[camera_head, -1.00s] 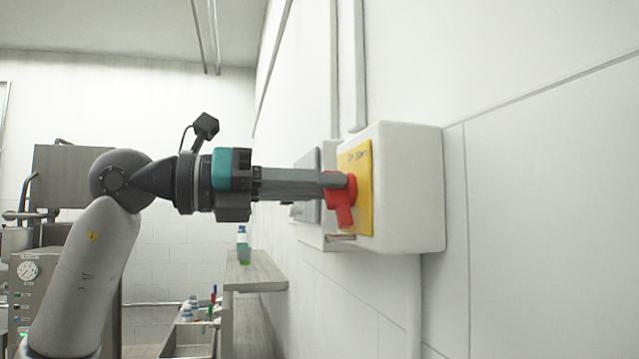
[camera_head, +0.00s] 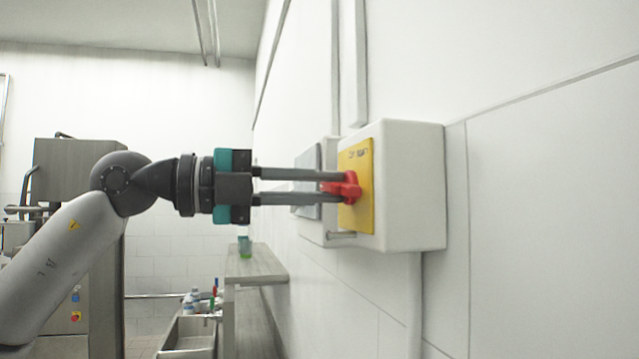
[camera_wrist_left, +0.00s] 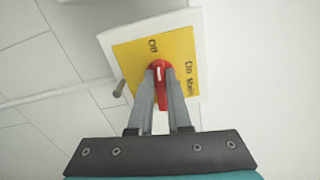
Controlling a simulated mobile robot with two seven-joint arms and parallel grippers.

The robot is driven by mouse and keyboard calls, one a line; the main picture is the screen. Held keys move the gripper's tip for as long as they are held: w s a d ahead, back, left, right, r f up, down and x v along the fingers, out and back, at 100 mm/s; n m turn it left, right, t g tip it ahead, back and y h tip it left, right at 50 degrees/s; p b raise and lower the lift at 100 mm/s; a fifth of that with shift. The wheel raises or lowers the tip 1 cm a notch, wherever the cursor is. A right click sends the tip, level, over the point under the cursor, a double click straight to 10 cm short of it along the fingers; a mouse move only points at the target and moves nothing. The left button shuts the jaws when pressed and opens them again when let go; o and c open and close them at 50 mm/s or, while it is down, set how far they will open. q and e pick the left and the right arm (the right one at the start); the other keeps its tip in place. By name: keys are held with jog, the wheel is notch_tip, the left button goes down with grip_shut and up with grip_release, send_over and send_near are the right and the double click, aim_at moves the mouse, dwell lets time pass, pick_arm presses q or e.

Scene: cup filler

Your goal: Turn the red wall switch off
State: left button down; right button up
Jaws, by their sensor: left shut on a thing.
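The red switch handle (camera_head: 352,187) sits on a yellow plate (camera_head: 363,215) on a white wall box. In the head view the handle lies about level. In the left wrist view the handle (camera_wrist_left: 160,82) carries a white line, and its upper end is toward the word "Off"; "On" stands to the right. My left gripper (camera_head: 342,188) is shut on the handle, one finger on each side of it. The fingertips hide part of the handle. My right gripper is in neither view.
The white box (camera_head: 410,185) stands out from the tiled wall. A grey-faced box (camera_head: 308,165) is just behind it, and a short metal peg (camera_head: 341,235) sits below the plate. A shelf (camera_head: 255,265) and a sink (camera_head: 188,338) are lower and farther back.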

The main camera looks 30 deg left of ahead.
pick_arm(q)
jog(key=shift+n, duration=0.8)
jog(key=c, duration=0.9)
grip_release()
jog(key=shift+o, duration=0.2)
